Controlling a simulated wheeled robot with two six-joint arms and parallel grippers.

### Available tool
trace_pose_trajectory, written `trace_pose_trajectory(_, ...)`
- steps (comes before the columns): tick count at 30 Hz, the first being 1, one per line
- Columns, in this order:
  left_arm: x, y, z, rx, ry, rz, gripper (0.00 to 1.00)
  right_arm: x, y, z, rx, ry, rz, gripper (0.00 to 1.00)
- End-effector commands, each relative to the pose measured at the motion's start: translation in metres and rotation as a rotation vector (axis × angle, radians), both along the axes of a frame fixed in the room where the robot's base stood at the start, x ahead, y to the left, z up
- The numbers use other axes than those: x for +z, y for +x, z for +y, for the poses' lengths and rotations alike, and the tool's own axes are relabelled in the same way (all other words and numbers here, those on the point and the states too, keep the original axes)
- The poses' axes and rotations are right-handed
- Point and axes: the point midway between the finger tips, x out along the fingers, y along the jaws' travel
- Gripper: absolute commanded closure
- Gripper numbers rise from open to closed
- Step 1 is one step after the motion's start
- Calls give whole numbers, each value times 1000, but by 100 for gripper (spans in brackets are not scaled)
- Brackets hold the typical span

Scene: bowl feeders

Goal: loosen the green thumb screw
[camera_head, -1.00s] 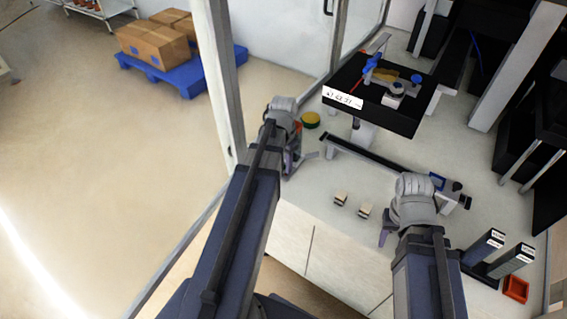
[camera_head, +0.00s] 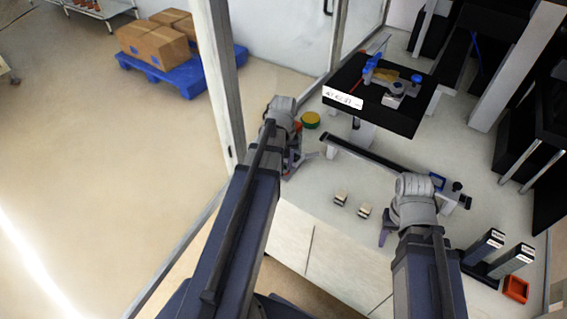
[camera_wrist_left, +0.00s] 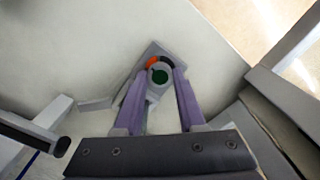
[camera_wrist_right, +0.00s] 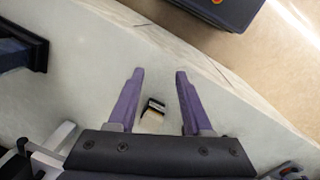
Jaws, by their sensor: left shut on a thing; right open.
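The green thumb screw (camera_wrist_left: 160,76) shows in the left wrist view as a dark green round knob on a grey mount, with an orange and black arc behind it. My left gripper (camera_wrist_left: 160,82) has its purple fingers on either side of the knob and is shut on it. In the head view the left gripper (camera_head: 291,158) is at the bench's left edge, and the screw is hidden behind my wrist. My right gripper (camera_head: 386,234) is open and empty above the bench; in the right wrist view its fingers (camera_wrist_right: 159,75) are wide apart.
Two small blocks (camera_head: 341,199) (camera_head: 364,211) lie between my grippers. A yellow-green disc (camera_head: 310,120) sits beyond the left wrist. A dark rail (camera_head: 370,158) crosses the bench, with a black raised platform (camera_head: 385,112) behind. A red-orange bin (camera_head: 515,289) stands at the right.

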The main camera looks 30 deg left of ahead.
Motion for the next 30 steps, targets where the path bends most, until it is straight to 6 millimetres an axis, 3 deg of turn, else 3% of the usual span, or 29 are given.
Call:
trace_pose_trajectory(10, 0, 0, 0, 116, -1, 1, 100, 0, 0, 0, 0, 0, 0, 50)
trace_pose_trajectory(26, 0, 0, 0, 132, -1, 1, 100, 0, 0, 0, 0, 0, 0, 50)
trace_pose_trajectory(27, 0, 0, 0, 132, -1, 1, 56, 0, 0, 0, 0, 0, 0, 50)
trace_pose_trajectory(30, 0, 0, 0, 132, -1, 1, 45, 0, 0, 0, 0, 0, 0, 50)
